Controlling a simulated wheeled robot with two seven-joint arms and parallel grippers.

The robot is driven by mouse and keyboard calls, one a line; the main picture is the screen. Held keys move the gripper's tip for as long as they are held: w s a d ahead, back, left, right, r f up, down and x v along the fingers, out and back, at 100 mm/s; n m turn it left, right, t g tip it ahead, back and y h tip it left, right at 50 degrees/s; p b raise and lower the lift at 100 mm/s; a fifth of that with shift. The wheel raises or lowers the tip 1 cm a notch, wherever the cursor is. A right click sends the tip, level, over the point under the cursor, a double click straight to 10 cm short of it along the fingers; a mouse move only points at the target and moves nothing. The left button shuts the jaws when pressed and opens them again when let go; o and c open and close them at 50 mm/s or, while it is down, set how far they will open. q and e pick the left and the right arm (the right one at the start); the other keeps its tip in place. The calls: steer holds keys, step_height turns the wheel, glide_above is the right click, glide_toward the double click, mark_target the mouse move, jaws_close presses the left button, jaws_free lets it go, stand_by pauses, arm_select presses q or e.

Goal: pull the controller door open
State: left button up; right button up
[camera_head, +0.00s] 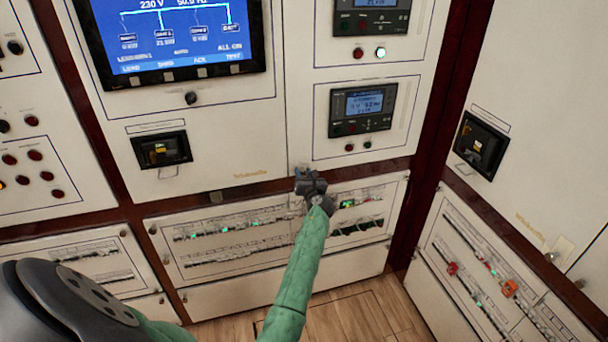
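The panel that bears two small controllers looks like the controller door (322,72). It is a cream panel in a dark red frame at the upper middle and looks closed. Its lower controller (362,107) has a lit blue screen. My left gripper (308,178) is at the door's lower left corner, in front of the frame rail. It hides that corner and any handle there. I cannot tell whether it touches the door or whether its fingers are open. My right gripper is not in view.
A large display (172,35) fills the panel at left. Below the rail is a breaker panel (230,273) with several lit green marks. A side cabinet (545,110) stands at right. The wooden floor (350,312) is clear.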

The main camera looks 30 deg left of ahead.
arm_select(q)
jaws_close()
stand_by(1.2)
